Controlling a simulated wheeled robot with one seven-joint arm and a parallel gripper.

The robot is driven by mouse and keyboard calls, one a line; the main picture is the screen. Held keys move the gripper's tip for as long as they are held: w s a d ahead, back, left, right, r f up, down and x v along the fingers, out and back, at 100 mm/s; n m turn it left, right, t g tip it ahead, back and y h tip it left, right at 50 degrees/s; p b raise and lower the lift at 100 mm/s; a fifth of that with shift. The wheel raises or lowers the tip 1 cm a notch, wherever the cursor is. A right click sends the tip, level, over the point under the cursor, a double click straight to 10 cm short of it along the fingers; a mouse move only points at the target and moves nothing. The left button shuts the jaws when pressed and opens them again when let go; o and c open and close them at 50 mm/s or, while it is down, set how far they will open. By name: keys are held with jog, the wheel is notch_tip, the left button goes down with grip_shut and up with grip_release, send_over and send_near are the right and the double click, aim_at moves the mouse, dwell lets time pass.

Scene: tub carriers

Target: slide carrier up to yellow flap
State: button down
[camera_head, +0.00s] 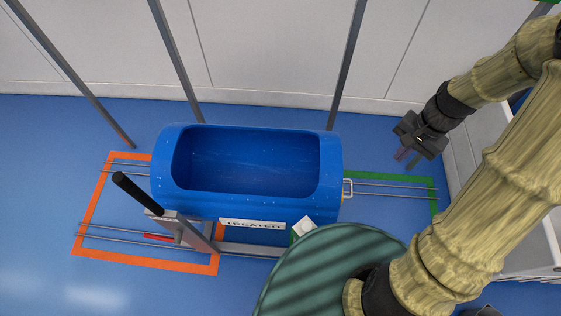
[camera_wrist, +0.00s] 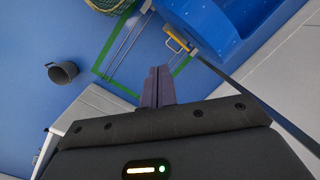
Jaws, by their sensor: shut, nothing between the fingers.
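The carrier is a blue open tub (camera_head: 245,205) on thin floor rails, lying between an orange outline and a green outline. A white label on its front reads "TREATED". A small yellow piece (camera_wrist: 176,40) with a loop shape is at the tub's end in the wrist view; it also shows at the tub's right end in the head view (camera_head: 347,188). I cannot tell if it is the yellow flap. My gripper (camera_head: 402,155) is shut and empty, to the right of the tub and apart from it. Its fingers (camera_wrist: 157,82) show together in the wrist view.
The orange outline (camera_head: 90,205) is at the left, the green outline (camera_head: 434,196) at the right. A post with a black handle (camera_head: 137,193) stands at the front left. Grey uprights (camera_head: 347,65) stand behind the tub. A dark bucket (camera_wrist: 62,72) is on the floor.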

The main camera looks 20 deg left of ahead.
jog(key=s+r+n+t+h+p, duration=0.1)
jog(key=s+r+n+t, duration=0.2)
jog(key=s+r, duration=0.3)
notch_tip(320, 180, up, 3)
jog(key=shift+s+a+r+n+t+h, duration=0.15)
jog(key=shift+s+a+n+t+h, duration=0.2)
jog(key=shift+n, duration=0.55)
jog(key=shift+a, duration=0.1)
